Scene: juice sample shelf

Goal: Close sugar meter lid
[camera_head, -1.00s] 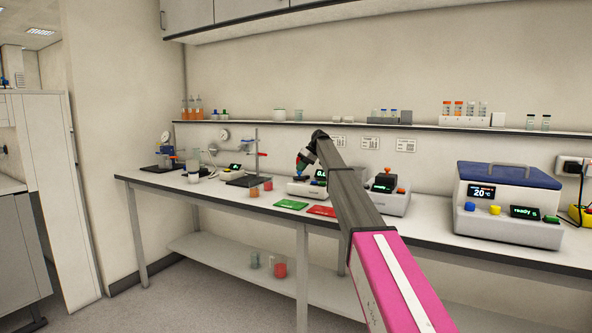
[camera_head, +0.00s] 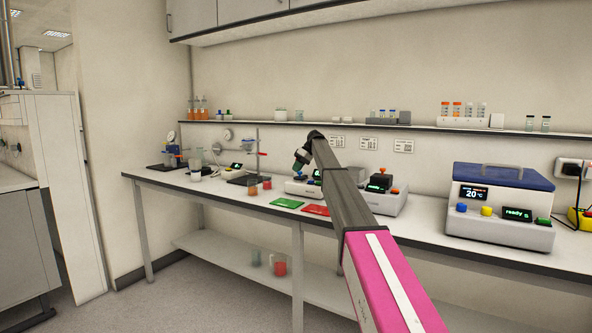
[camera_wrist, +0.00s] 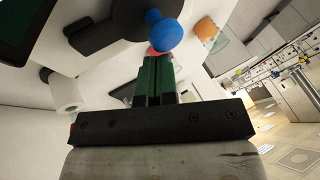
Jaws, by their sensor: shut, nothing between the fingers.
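My gripper (camera_wrist: 158,78) is shut and empty, its green fingers pressed together in the wrist view. Just beyond the fingertips is a black rounded part, which looks like the meter's lid (camera_wrist: 110,30), with a blue knob (camera_wrist: 164,32). I cannot tell whether the fingers touch it, or how far open it is. A red part shows behind the fingertips. The white meter (camera_head: 297,188) stands on the bench in the head view, partly hidden by my arm. My gripper (camera_head: 298,168) is over it, its fingertips too small to read there.
A second white device (camera_head: 385,203) with a black top and orange knob stands right of my arm. A green mat (camera_head: 287,203) and red mat (camera_head: 316,210) lie in front. A blue-lidded machine (camera_head: 500,205) is farther right. A shelf (camera_head: 420,128) runs above the bench.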

